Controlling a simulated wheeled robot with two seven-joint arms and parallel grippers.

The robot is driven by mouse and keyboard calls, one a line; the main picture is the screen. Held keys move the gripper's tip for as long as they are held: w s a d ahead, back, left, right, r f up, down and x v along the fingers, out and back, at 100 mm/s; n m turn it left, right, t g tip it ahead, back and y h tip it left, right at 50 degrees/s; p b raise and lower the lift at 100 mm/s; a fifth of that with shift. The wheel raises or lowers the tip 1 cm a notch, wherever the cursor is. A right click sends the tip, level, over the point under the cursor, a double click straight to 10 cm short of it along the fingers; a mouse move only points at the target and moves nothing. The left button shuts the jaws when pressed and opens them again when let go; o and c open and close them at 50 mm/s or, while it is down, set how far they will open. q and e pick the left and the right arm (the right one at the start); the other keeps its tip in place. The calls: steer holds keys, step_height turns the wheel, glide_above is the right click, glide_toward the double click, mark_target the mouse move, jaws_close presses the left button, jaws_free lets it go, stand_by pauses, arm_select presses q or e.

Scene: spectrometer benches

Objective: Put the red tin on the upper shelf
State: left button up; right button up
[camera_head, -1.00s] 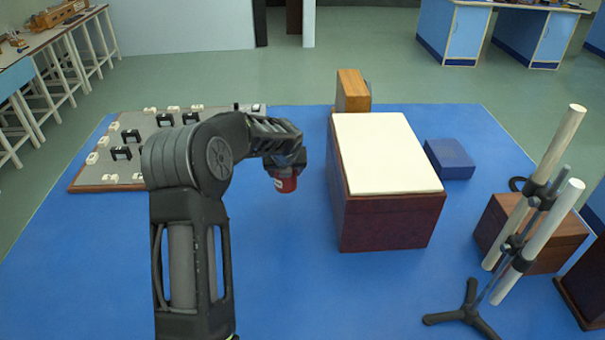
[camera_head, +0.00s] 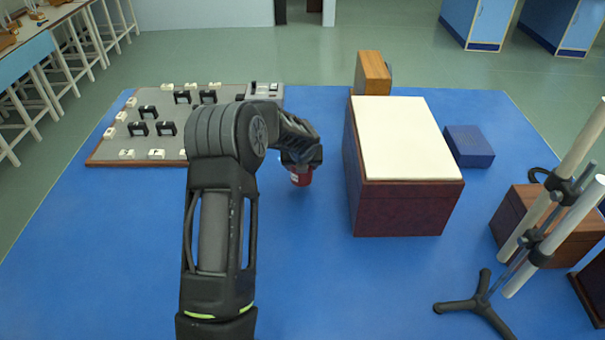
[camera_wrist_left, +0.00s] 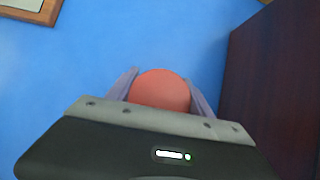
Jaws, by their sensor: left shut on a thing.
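The red tin (camera_head: 301,177) hangs in my left gripper (camera_head: 299,166), above the blue bench top and left of the dark red box. In the left wrist view the round top of the red tin (camera_wrist_left: 160,90) sits between the two fingers of my left gripper (camera_wrist_left: 161,92), which are shut on it. No shelf can be made out for certain in these views. My right gripper is not in view.
A dark red box (camera_head: 405,208) with a cream top (camera_head: 405,140) stands just right of the tin. A small wooden box (camera_head: 371,75) and a blue box (camera_head: 469,147) stand near it. A grey board (camera_head: 113,150) lies left; a tripod stand (camera_head: 483,297) is at right.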

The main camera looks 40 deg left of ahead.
mark_target(302, 175)
arm_select(q)
steer(key=shift+r, duration=0.1)
steer(key=shift+f, duration=1.9)
steer(key=shift+f, duration=0.15)
steer(key=o, duration=1.5)
steer(key=b+v, duration=0.1)
steer(key=v, duration=1.1)
